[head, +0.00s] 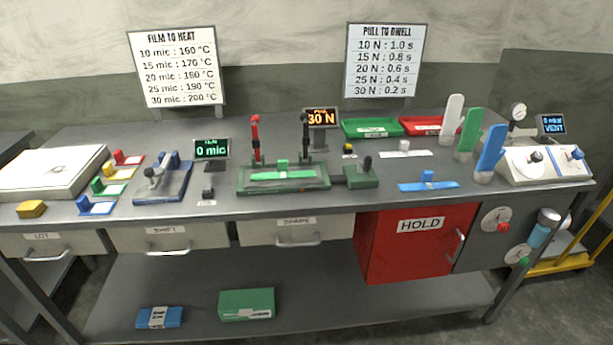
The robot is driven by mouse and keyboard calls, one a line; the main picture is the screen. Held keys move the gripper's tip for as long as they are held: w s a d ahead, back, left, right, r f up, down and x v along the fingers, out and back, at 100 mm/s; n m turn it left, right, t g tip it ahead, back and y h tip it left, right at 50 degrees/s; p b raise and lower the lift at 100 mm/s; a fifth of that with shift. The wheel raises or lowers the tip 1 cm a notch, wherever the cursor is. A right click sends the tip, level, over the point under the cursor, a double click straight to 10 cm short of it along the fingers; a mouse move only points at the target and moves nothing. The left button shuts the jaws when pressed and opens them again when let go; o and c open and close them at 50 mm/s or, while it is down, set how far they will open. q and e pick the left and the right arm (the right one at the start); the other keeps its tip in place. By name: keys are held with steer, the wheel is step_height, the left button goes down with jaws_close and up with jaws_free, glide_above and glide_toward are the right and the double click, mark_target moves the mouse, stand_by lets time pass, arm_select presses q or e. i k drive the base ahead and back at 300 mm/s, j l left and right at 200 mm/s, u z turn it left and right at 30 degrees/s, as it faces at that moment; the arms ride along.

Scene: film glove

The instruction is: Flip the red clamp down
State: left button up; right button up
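The red clamp (255,136) stands upright at the back left of a green fixture (283,187) on the workbench, in the middle of the head view. Its handle points up. A black clamp (305,136) stands upright at the right of the same fixture. A light green strip with a raised tab (283,174) lies along the fixture between them. Neither of my grippers is in the head view.
A "0 mic" display (211,149) and a blue device (164,178) stand left of the fixture. A "30 N" display (320,117) stands behind it. A green block with a black knob (361,176) adjoins its right side. The bench's front strip is mostly clear.

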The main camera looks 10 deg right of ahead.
mark_target(255, 120)
steer(key=i+j+z, duration=0.5)
steer(key=z, duration=0.2)
steer(key=i+j+z, duration=0.15)
steer(key=j+z, duration=0.2)
